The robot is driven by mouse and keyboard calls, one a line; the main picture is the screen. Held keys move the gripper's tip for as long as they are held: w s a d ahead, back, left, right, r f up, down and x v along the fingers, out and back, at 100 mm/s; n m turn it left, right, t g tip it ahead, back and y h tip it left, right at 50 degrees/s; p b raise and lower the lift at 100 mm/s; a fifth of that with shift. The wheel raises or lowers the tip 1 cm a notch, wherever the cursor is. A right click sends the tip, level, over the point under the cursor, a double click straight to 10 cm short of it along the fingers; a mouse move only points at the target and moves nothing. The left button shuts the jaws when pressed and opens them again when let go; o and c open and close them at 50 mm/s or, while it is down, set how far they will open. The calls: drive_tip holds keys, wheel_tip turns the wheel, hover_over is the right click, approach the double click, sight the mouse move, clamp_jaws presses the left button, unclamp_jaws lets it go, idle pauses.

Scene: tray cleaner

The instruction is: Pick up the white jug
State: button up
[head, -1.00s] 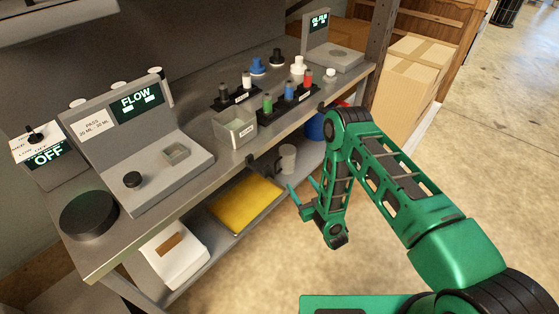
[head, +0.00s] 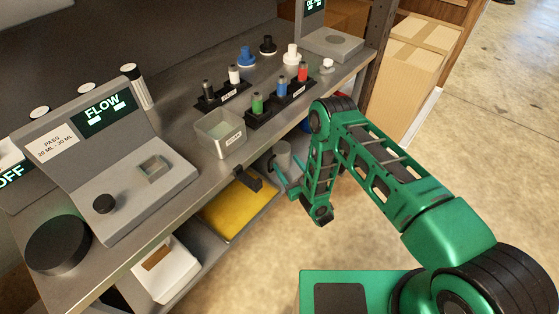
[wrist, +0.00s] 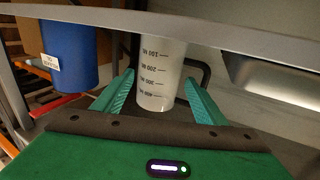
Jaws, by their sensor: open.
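The white jug (wrist: 160,78) is a pale measuring cup with printed volume marks and a dark handle on its right in the wrist view. Its top is hidden behind the worktop edge there. In the head view the jug (head: 283,153) stands on the lower shelf, below the worktop's front edge. My gripper (head: 286,172) is open at the front of the lower shelf. In the wrist view the two teal fingers of my gripper (wrist: 159,84) reach along either side of the jug's lower part, and I see no clear contact.
The worktop edge (wrist: 220,33) runs close above the fingers. A blue container (wrist: 69,56) stands left of the jug in the wrist view. A yellow tray (head: 238,207) and a white box (head: 165,270) are on the lower shelf. Vial racks (head: 258,119) stand on the worktop.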

sight(285, 161)
drive_tip(key=shift+r+x, duration=0.15)
drive_tip(key=shift+x, duration=1.2)
drive_tip(key=shift+r+x, duration=0.2)
drive_tip(key=shift+x, duration=1.15)
drive_tip(key=shift+d, duration=0.1)
drive_tip(key=shift+c, duration=0.3)
drive_tip(key=c, duration=0.8)
